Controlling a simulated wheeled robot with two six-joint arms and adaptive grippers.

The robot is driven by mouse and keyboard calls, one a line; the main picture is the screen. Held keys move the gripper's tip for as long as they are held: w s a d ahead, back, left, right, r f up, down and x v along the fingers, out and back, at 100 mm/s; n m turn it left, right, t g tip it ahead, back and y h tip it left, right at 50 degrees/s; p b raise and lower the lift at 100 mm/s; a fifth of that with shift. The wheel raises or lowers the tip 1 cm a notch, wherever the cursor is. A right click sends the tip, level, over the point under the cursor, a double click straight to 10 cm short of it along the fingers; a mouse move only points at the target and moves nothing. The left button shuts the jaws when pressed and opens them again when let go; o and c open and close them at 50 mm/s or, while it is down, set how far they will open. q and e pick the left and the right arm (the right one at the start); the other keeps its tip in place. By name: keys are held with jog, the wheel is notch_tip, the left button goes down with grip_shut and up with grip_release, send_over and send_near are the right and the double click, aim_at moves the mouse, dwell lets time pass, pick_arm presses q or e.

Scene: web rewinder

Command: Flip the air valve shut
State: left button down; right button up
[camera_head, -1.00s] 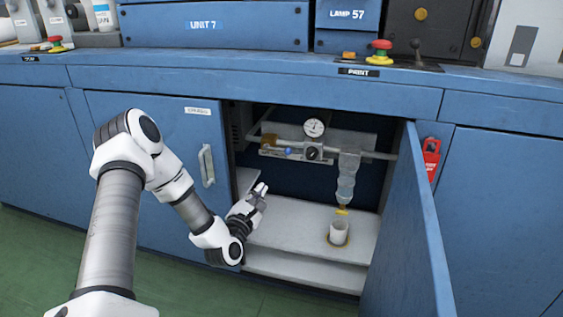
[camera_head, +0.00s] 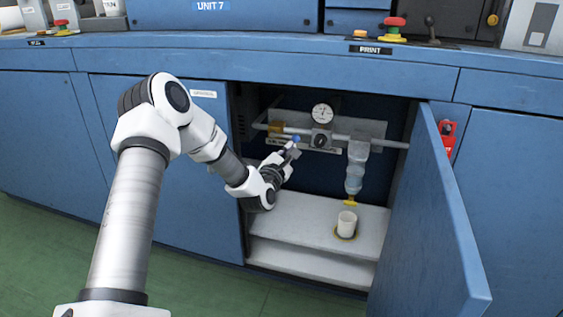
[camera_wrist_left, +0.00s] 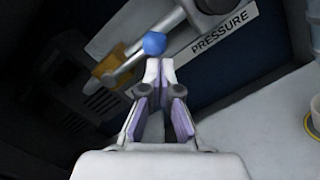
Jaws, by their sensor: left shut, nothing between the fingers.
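The air valve is a brass-coloured body (camera_head: 276,128) on the pipe inside the open cabinet, with a blue ball knob (camera_head: 296,138) on its lever. In the left wrist view the brass body (camera_wrist_left: 108,68) is at the left and the blue knob (camera_wrist_left: 154,43) is just beyond my fingertips. The lever seems to lie roughly along the pipe. My left gripper (camera_head: 293,151) is shut and empty, its tips right at the knob; the left wrist view shows the closed fingers (camera_wrist_left: 159,68) too. I cannot tell whether they touch it. My right gripper is out of view.
A pressure gauge (camera_head: 322,113) and a dark regulator knob (camera_head: 321,139) sit right of the valve. A clear filter bowl (camera_head: 355,170) hangs over a white cup (camera_head: 346,223) on the shelf (camera_head: 300,225). The open blue door (camera_head: 437,220) bounds the right side.

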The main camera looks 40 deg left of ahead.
pick_arm(q)
jog(key=shift+d+r, duration=0.2)
jog(key=shift+r, duration=0.45)
dwell(0.7)
jog(key=shift+w+d+r+n+b, duration=0.15)
jog(key=shift+r+n+b, duration=0.2)
jog(key=shift+r+n, duration=0.45)
jog(key=s+a+r+n+y, duration=0.1)
jog(key=a+r+n, duration=0.2)
jog(key=r, duration=0.2)
jog(key=shift+s+a+r+n+b, duration=0.2)
jog(key=shift+s+a+n+b, duration=0.1)
jog(key=shift+s+a+b, duration=0.1)
dwell(0.4)
